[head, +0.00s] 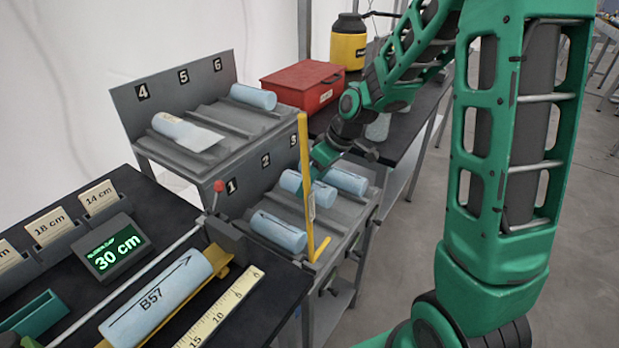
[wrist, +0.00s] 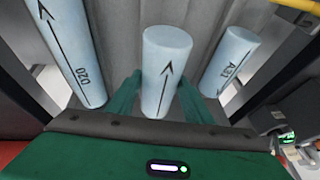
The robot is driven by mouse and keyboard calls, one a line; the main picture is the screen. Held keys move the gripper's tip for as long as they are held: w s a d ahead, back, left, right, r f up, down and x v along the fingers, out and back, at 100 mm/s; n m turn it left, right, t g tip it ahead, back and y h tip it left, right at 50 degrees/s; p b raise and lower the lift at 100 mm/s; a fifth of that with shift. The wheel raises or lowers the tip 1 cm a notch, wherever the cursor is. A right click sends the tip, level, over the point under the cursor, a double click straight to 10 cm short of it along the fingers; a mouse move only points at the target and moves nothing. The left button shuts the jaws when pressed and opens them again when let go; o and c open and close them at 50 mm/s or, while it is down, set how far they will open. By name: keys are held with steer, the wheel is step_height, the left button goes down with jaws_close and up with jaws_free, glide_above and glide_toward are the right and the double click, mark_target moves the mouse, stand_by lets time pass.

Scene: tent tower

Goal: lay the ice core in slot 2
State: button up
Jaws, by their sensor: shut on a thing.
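The held ice core (head: 324,195) is pale blue, in line with the slot marked 2 (head: 266,160) of the lower rack. In the wrist view the held core (wrist: 166,75), with a black arrow, lies between the green fingers. My gripper (wrist: 158,98) is shut on it; in the head view my gripper (head: 320,158) comes down over it from behind. The core lies roughly along the slot; I cannot tell whether it touches the slot floor. A yellow post partly hides it in the head view.
Cores lie either side, in slot 1 (head: 277,232) and slot 3 (head: 347,180); the wrist view shows D20 (wrist: 75,55) and A31 (wrist: 230,62). The yellow post (head: 304,170) stands at the rack front. A red box (head: 302,86) is behind. Core B57 (head: 155,298) lies by a ruler.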

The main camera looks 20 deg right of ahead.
steer(key=shift+f, duration=1.9)
steer(key=shift+f, duration=0.2)
steer(key=o, duration=1.4)
steer(key=shift+o, duration=0.2)
steer(key=v, duration=1)
steer(key=shift+d+r, duration=0.2)
steer(key=shift+r, duration=0.15)
steer(key=shift+s, duration=0.1)
